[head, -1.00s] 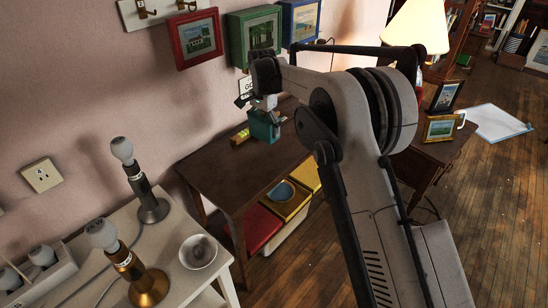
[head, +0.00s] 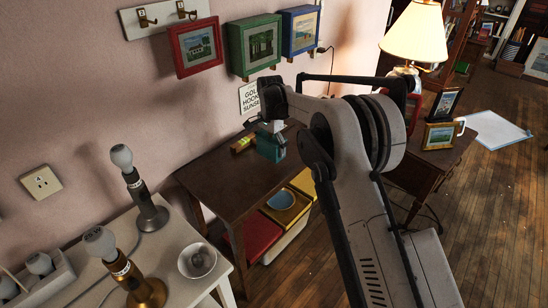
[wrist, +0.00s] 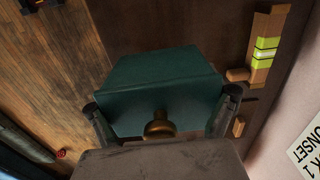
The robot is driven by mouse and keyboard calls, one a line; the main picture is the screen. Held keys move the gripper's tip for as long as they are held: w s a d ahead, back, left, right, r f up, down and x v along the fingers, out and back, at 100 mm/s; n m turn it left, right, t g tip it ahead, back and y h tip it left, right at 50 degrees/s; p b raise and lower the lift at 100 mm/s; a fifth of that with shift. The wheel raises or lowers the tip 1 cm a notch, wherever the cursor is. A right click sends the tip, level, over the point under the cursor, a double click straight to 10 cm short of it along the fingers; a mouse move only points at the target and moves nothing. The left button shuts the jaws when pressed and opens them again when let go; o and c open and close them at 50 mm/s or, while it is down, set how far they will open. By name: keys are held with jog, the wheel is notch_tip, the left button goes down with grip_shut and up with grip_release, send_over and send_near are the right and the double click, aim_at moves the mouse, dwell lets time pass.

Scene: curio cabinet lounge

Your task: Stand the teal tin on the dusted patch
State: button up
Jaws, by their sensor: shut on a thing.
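The teal tin (head: 270,146) is held in my gripper (head: 268,126) over the dark wooden table (head: 215,180), near the wall. In the wrist view the tin (wrist: 160,75) fills the middle, with a round brass knob on the side facing the camera. The fingers of my gripper (wrist: 162,110) press on its two sides. The tin looks about upright in the head view. I cannot tell whether its base touches the tabletop. No dusted patch can be made out; the tin and gripper hide part of the table.
Framed pictures (head: 198,47) and a sign (head: 250,98) hang on the wall close behind. The table's front left is clear.

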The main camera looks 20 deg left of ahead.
aim_at(274, 165)
jog(key=shift+w+d+f, duration=0.25)
jog(key=shift+d+f, duration=0.1)
jog(key=shift+d, duration=0.2)
jog(key=shift+f, duration=2)
jog(key=shift+f, duration=0.2)
jog(key=o, duration=1.5)
jog(key=shift+c, duration=0.2)
jog(key=shift+r, duration=0.1)
notch_tip(274, 165, up, 12)
jog(key=shift+r, duration=0.1)
